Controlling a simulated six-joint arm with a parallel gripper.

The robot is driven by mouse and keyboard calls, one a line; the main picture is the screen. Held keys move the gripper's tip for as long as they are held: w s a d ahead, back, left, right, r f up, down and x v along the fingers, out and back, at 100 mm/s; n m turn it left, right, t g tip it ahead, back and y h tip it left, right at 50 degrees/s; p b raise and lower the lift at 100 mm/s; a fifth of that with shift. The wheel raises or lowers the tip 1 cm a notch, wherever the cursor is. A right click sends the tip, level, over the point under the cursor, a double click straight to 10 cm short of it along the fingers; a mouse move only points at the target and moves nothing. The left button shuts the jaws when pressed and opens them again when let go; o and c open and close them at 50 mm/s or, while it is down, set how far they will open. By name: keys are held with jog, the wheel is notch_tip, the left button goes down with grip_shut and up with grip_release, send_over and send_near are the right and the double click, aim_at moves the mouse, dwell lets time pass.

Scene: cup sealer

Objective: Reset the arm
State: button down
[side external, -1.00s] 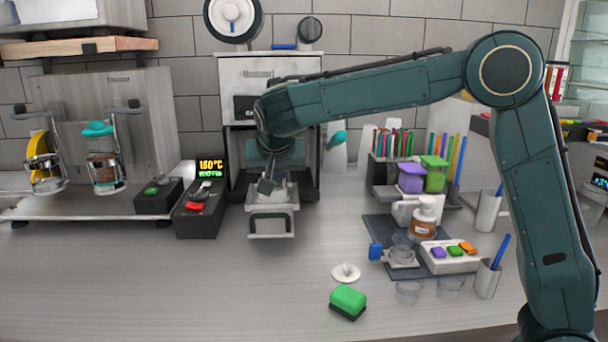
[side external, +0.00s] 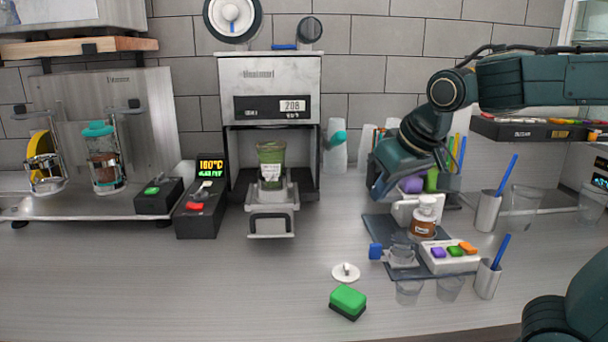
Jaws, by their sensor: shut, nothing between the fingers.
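My gripper (side external: 380,190) is at the right of the view, above and in front of the pen and box organizer. It points down and left, and its fingers look closed with nothing held. It is apart from the cup sealer (side external: 270,85), which stands at the back middle. A cup with green contents (side external: 271,160) stands upright in the sealer's pulled-out holder (side external: 271,224). The purple and green boxes behind my gripper are partly hidden by it.
A mat (side external: 375,230) with a brown-labelled jar (side external: 423,218) and a button panel (side external: 450,258) lies below my gripper. A green sponge (side external: 348,300) and white lid (side external: 345,273) lie in front. The left front counter is clear.

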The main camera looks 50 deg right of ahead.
jog(key=s+a+f+n, duration=0.1)
jog(key=s+f, duration=0.1)
jog(key=s, duration=0.4)
jog(key=s+a+f+n+y, duration=0.1)
jog(key=s+f+n, duration=0.1)
jog(key=s, duration=0.4)
jog(key=shift+f+y, duration=0.3)
jog(key=shift+f, duration=0.1)
jog(key=shift+w, duration=0.1)
dwell(0.6)
